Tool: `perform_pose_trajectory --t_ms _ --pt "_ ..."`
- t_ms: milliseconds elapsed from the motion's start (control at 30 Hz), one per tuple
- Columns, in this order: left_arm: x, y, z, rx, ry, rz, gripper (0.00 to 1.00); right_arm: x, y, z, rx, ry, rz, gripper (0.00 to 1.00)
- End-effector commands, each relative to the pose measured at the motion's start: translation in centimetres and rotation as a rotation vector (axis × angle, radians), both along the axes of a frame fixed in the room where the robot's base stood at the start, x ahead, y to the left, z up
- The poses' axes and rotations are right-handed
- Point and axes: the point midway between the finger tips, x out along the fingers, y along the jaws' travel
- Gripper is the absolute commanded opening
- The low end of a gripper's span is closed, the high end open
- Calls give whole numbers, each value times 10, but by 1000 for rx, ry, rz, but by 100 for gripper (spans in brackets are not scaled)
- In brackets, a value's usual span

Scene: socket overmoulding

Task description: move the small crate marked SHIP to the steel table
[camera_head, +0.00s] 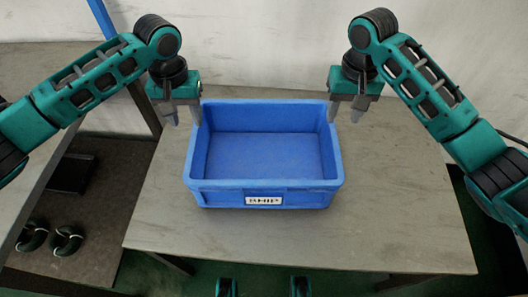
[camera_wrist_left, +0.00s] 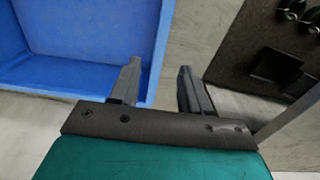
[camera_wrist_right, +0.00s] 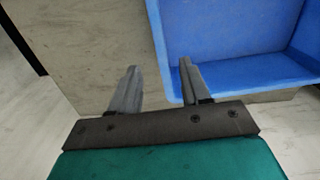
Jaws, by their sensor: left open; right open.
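The small blue crate (camera_head: 264,190) with a white SHIP label (camera_head: 264,201) stands upright and empty on a grey table (camera_head: 400,230). My left gripper (camera_head: 183,117) is open at the crate's left wall, near its back corner. In the left wrist view its fingers (camera_wrist_left: 158,88) are apart, one over the crate's wall (camera_wrist_left: 158,50) and one outside it. My right gripper (camera_head: 344,112) is open at the right wall near the back corner. In the right wrist view its fingers (camera_wrist_right: 158,88) are apart, with the crate wall (camera_wrist_right: 162,50) near one finger. I cannot tell whether either touches the crate.
Another grey table (camera_head: 40,110) stands at the left, with a gap between the tables. Under it is a shelf with dark rings (camera_head: 67,240) and a dark box (camera_head: 73,173). A pale wall (camera_head: 260,40) is behind. The table is clear in front of the crate.

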Motion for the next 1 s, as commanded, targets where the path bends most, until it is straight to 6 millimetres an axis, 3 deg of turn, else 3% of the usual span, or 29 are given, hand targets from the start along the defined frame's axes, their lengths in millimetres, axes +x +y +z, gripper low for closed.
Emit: perform_pose_trajectory --t_ms 267,800,1000 --pt "0 0 -12 0 2 -1 47 0 0 -11 -1 2 0 47" --pt "-1 0 -107 0 2 0 47 -1 0 -107 0 2 0 47" --pt "0 0 -126 -1 0 0 47 0 0 -126 0 0 1 47"
